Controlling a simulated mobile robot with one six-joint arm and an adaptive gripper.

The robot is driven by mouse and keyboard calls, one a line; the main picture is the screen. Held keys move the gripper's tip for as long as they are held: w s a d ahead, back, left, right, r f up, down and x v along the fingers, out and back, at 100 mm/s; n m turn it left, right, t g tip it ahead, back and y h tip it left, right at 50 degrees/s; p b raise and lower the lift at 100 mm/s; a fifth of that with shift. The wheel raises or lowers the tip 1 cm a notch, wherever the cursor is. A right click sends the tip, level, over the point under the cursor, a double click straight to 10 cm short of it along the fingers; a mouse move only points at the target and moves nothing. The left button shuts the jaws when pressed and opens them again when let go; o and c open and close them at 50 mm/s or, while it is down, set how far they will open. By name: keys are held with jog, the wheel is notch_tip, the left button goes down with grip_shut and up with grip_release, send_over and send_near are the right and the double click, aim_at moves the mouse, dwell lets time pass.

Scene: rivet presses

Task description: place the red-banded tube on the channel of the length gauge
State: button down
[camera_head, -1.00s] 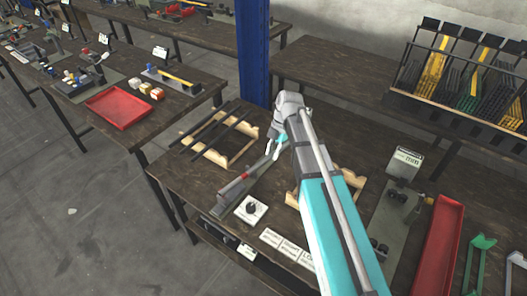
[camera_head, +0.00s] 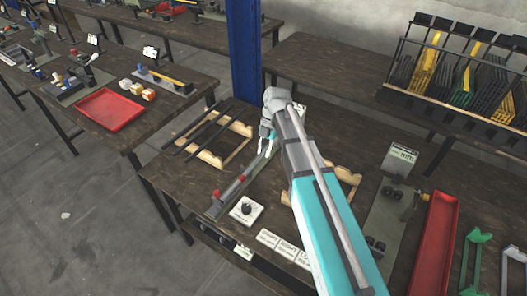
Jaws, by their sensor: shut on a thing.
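The length gauge (camera_head: 223,203) is a long narrow grey fixture lying slantwise on the near table, with a red piece at its near left end. My gripper (camera_head: 266,147) is at the far right end of the gauge. It is shut on a thin dark tube, seemingly the red-banded tube, whose red band (camera_head: 243,177) shows along the gauge's line. The grip itself is small and partly hidden by my wrist. I cannot tell whether the tube touches the channel or hovers just over it.
A wooden rack (camera_head: 238,156) with dark tubes stands left of my gripper. A white box with a black knob (camera_head: 247,210) and white label cards (camera_head: 283,247) lie in front. Another wooden rack (camera_head: 348,180) is right of my arm. A blue post (camera_head: 243,60) rises behind.

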jog(key=w+f+b, duration=0.8)
jog(key=w, duration=0.3)
jog(key=shift+w+a+f, duration=0.2)
jog(key=shift+w+a, duration=0.2)
jog(key=shift+a, duration=0.05)
jog(key=shift+w+f+b, duration=0.5)
jog(key=shift+f+b, duration=0.25)
jog(key=shift+s+f+b, duration=0.1)
jog(key=shift+f+b, duration=1.15)
jog(key=shift+b, duration=0.05)
jog(key=shift+f, duration=0.15)
jog(key=c, duration=0.5)
grip_release()
jog(key=shift+c, duration=0.2)
